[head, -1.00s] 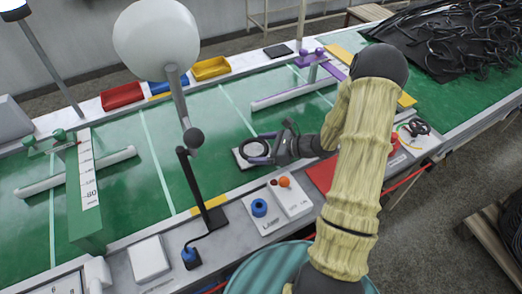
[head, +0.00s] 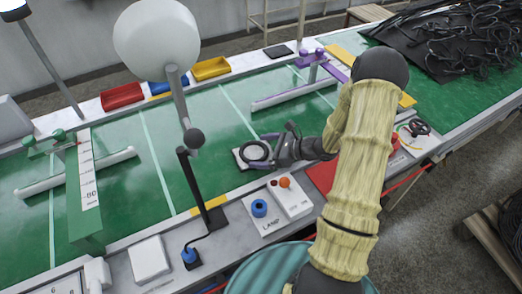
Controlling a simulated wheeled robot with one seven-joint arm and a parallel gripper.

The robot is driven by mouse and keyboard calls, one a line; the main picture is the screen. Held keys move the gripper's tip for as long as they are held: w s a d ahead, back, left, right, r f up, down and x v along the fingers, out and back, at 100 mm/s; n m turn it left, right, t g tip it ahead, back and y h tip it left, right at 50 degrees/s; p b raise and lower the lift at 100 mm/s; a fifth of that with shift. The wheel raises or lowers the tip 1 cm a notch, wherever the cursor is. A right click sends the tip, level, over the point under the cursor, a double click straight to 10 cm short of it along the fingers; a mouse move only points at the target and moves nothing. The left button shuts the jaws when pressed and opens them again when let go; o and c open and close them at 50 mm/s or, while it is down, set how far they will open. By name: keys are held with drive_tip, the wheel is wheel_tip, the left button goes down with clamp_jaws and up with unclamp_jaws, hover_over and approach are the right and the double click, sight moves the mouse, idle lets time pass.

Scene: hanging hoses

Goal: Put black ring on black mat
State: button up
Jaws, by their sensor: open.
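A black ring (head: 247,144) lies on the green work surface's near middle, on a small square pad (head: 239,160) with a pale edge. The pad's top is mostly covered by the ring, so I cannot tell its colour. My gripper (head: 273,147) is open at the ring's right side, with its fingers close to the ring's edge. I cannot tell whether they touch it. A small flat dark square (head: 279,50), which looks like a black mat, lies on the far white edge.
Red (head: 122,96) and yellow (head: 211,68) trays stand along the far edge. A lamp (head: 157,42) rises at left of centre. A button box (head: 289,196) sits in front of the ring. Black hoses (head: 450,45) heap at the back right.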

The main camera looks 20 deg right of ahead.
drive_tip(key=v, duration=1.1)
drive_tip(key=shift+s, duration=0.15)
drive_tip(key=shift+r+p, duration=0.1)
drive_tip(key=shift+p, duration=0.25)
